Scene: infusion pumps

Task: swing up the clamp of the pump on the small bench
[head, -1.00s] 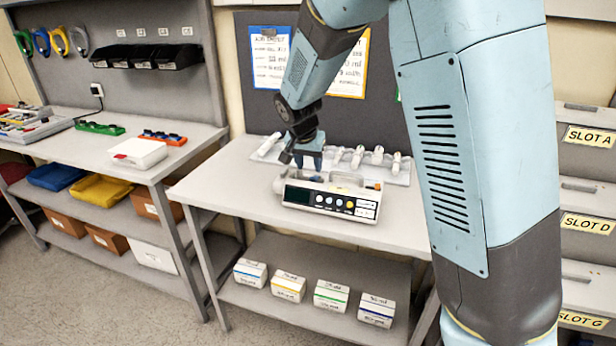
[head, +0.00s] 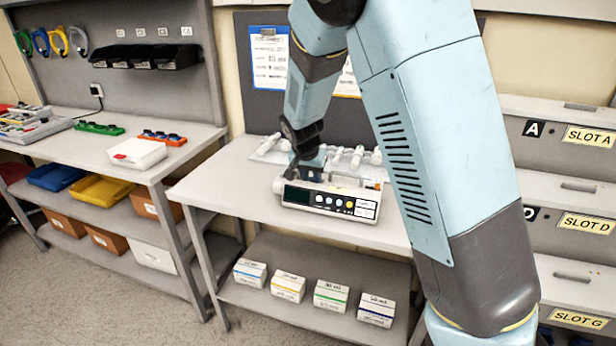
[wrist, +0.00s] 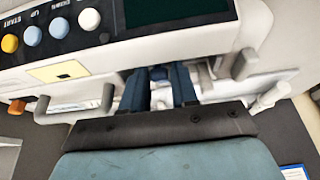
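The white infusion pump (head: 335,200) stands on the small bench (head: 235,195), its dark screen and round buttons facing front. Its front panel (wrist: 85,45) fills the upper left of the wrist view. My gripper (head: 312,172) points down at the left part of the pump's top, behind the panel. In the wrist view my gripper (wrist: 160,80) has two blue fingers close together, with a narrow gap, reaching to the pump's rear edge. I cannot tell whether the clamp is between them; I cannot pick it out clearly. A grey bracket (wrist: 108,95) shows beside the fingers.
White fittings on a pale strip (head: 355,158) lie behind the pump. A grey board with sheets (head: 268,62) stands at the back. Several labelled boxes (head: 331,296) are on the lower shelf. Drawers (head: 575,187) stand at right, a longer bench (head: 80,150) at left.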

